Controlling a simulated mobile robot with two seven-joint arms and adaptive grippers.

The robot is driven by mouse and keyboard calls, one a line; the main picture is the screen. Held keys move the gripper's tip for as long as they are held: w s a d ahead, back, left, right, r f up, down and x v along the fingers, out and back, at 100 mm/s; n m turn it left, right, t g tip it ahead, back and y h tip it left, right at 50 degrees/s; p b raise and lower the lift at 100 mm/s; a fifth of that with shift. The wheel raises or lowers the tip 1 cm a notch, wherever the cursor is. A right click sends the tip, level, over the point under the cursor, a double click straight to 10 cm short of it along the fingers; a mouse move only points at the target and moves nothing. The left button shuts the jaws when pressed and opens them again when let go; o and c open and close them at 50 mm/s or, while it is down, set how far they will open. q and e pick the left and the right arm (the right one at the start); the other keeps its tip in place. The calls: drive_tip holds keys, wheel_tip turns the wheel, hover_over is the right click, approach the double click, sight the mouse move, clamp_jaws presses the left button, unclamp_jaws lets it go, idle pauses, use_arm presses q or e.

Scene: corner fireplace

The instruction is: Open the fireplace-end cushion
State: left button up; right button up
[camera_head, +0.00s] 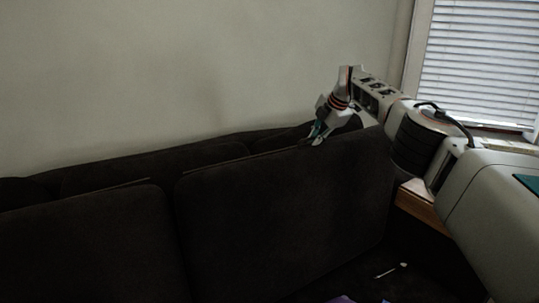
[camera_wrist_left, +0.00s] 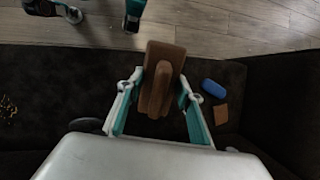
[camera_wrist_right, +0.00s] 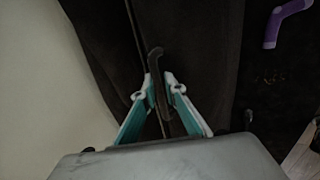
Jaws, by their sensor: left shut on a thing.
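The dark sofa back cushion (camera_head: 285,215) at the right stands upright against the backrest in the head view, beside another dark cushion (camera_head: 90,245). My right gripper (camera_head: 317,137) is at its top edge. In the right wrist view a small dark hooked tab (camera_wrist_right: 155,62) on the cushion seam lies between the fingertips of my right gripper (camera_wrist_right: 161,87); they stand apart, and firm contact does not show. My left gripper (camera_wrist_left: 160,90) shows only in its wrist view, shut on a brown block with a raised grip (camera_wrist_left: 164,55), above the dark seat.
A blue rounded object (camera_wrist_left: 213,89) and a small tan square (camera_wrist_left: 220,115) lie on the seat. Yellow crumbs (camera_wrist_left: 8,108) lie at its left. A purple tool (camera_wrist_right: 288,20) shows in the right wrist view. A window with blinds (camera_head: 480,65) is at the right.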

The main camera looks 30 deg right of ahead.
idle(0.4)
drive_tip(key=shift+r, duration=0.2)
drive_tip(key=shift+s+r, duration=0.3)
drive_tip(key=shift+r, duration=0.25)
drive_tip(key=v, duration=1)
drive_tip(key=shift+s, duration=0.25)
